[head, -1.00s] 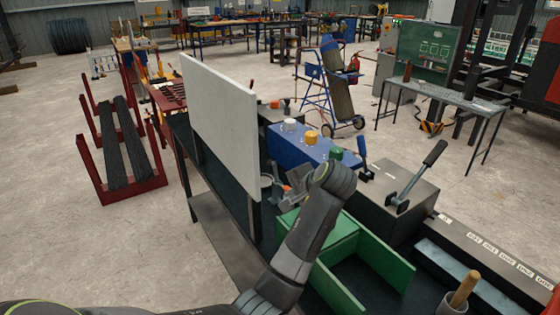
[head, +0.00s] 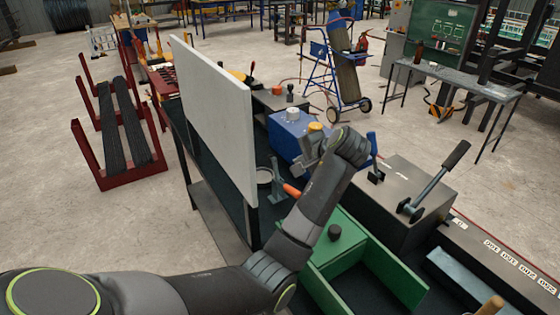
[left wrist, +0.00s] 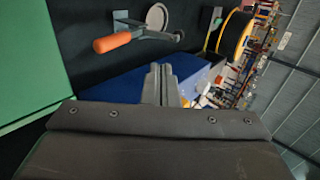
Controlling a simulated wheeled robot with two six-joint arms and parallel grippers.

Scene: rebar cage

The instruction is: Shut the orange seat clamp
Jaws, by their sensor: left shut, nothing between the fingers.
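The orange seat clamp (head: 291,189) is on the dark bench beside the white panel, with its orange handle sticking out toward my left arm. In the left wrist view its orange handle (left wrist: 113,42) lies at upper left, joined to a grey metal bracket beside a pale round disc (left wrist: 157,17). I cannot tell whether the clamp is open or shut. My left gripper (head: 301,167) is just behind and above the handle, near the blue box. In the left wrist view the gripper fingers (left wrist: 160,72) are together and empty, apart from the handle. My right gripper is not in view.
The white panel (head: 215,115) stands upright close on the left. A blue box (head: 283,135) with coloured caps is behind the gripper. A green open tray (head: 395,270) and a grey box with a lever (head: 408,180) are at right.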

